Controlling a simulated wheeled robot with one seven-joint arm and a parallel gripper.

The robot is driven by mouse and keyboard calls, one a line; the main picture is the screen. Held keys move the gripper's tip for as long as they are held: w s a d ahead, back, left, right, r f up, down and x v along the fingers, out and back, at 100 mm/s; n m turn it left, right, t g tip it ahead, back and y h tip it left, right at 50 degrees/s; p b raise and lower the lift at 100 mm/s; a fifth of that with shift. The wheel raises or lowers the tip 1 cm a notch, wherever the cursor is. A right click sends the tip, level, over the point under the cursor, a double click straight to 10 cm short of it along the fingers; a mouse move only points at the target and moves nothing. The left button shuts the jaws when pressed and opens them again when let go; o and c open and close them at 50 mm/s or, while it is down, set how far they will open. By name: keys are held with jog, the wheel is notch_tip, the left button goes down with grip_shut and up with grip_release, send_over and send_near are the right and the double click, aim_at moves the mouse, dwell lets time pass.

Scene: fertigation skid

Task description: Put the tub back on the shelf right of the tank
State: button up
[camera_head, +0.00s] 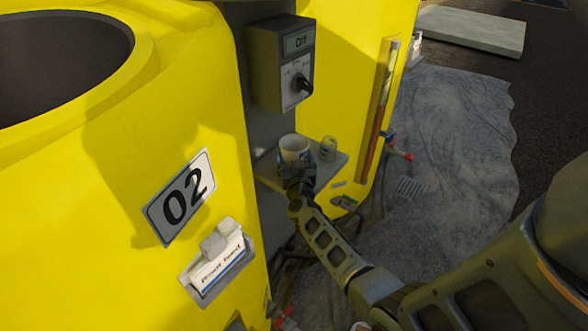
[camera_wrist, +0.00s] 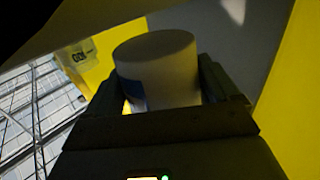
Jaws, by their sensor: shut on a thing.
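The tub looks close to upright. I cannot tell whether its base touches the shelf; the gripper hides its lower part. The near yellow tank (camera_head: 110,170) bears a "02" plate (camera_head: 181,196).
A grey control box (camera_head: 281,63) with a knob is mounted above the shelf. A red-handled valve (camera_head: 400,154) sticks out at right. Hoses lie below.

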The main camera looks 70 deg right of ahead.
jog(key=shift+w+f+b, duration=0.15)
jog(key=shift+f+b, duration=0.3)
jog(key=shift+f, duration=0.9)
jog(key=shift+f, duration=0.3)
jog(key=o, duration=1.1)
